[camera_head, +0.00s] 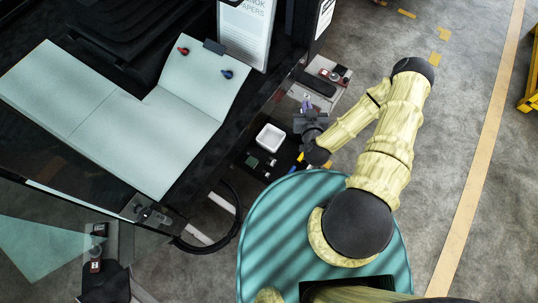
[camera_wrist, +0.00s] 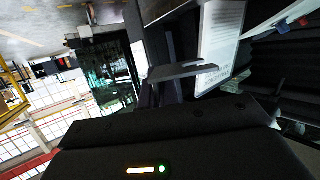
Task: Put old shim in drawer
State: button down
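My gripper (camera_head: 309,116) is at the end of my arm, at the centre right of the head view, beside the dark trolley top. It is small there and I cannot tell whether its fingers are apart. A small purple thing (camera_head: 307,104) shows at its tip; I cannot tell if it is held. In the wrist view a flat grey plate (camera_wrist: 184,72) juts out above the dark gripper housing; I cannot tell if it is a finger or a held piece. I cannot pick out the old shim with certainty. A dark, open-looking drawer or tray (camera_head: 246,172) lies left of my gripper.
A white square bin (camera_head: 270,137) and a small green block (camera_head: 252,161) are on the dark surface. A grey tray (camera_head: 340,90) with dark items stands beyond my gripper. Pale panels (camera_head: 110,115) fill the left. Open floor (camera_head: 455,130) lies right.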

jog(key=w+d+f+m+g+h+b, duration=0.1)
jog(key=w+d+f+m+h+b, duration=0.15)
jog(key=f+b, duration=0.7)
jog(key=w+d+f+m+g+h+b, duration=0.1)
jog(key=w+d+f+m+h+b, duration=0.2)
jog(key=f+b, duration=0.6)
jog(key=w+d+f+m+g+h+b, duration=0.1)
jog(key=w+d+f+m+h+b, duration=0.2)
jog(key=f+b, duration=0.65)
jog(key=s+a+f+m+g+h+b, duration=0.1)
jog(key=a+f+m+g+h+b, duration=0.2)
jog(key=f+b, duration=0.5)
jog(key=s+a+f+m+g+h+b, duration=0.1)
jog(key=a+f+m+g+h+b, duration=0.2)
jog(key=f+b, duration=0.6)
jog(key=a+m+g+b, duration=0.1)
jog(key=a+g+b, duration=0.1)
jog(key=g+b, duration=0.1)
jog(key=shift+a+m, duration=0.3)
jog(key=shift+m, duration=0.05)
jog(key=shift+f, duration=0.15)
jog(key=shift+f+b, duration=1.45)
jog(key=shift+f, duration=1)
jog(key=shift+f+b, duration=1.5)
jog(key=shift+f, duration=1)
